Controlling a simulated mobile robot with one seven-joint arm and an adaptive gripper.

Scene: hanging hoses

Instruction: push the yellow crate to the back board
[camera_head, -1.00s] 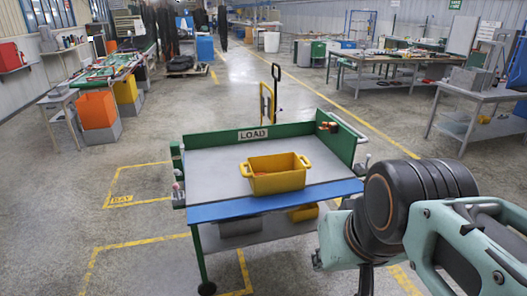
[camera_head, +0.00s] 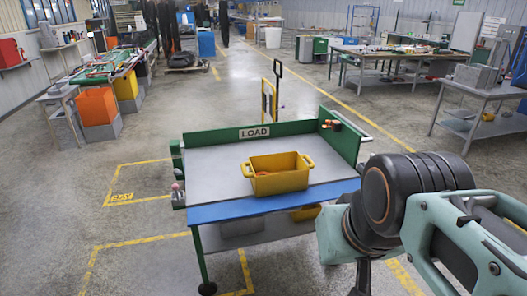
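The yellow crate (camera_head: 279,174) stands upright on the grey top (camera_head: 215,170) of a cart, right of its middle and close to the blue front strip (camera_head: 270,204). Something orange-red lies inside it. The green back board (camera_head: 215,138) runs along the far edge of the top and bears a LOAD sign (camera_head: 254,132). Bare grey surface lies between crate and board. My arm is at the lower right, in front of the cart's right front corner. My gripper's fingers cannot be made out in this view.
A green side wall (camera_head: 340,140) closes the right of the top, with an orange and green fitting (camera_head: 331,124) at its back end. Another yellow container (camera_head: 304,213) sits on the lower shelf. A pallet-truck handle (camera_head: 278,78) stands behind the cart.

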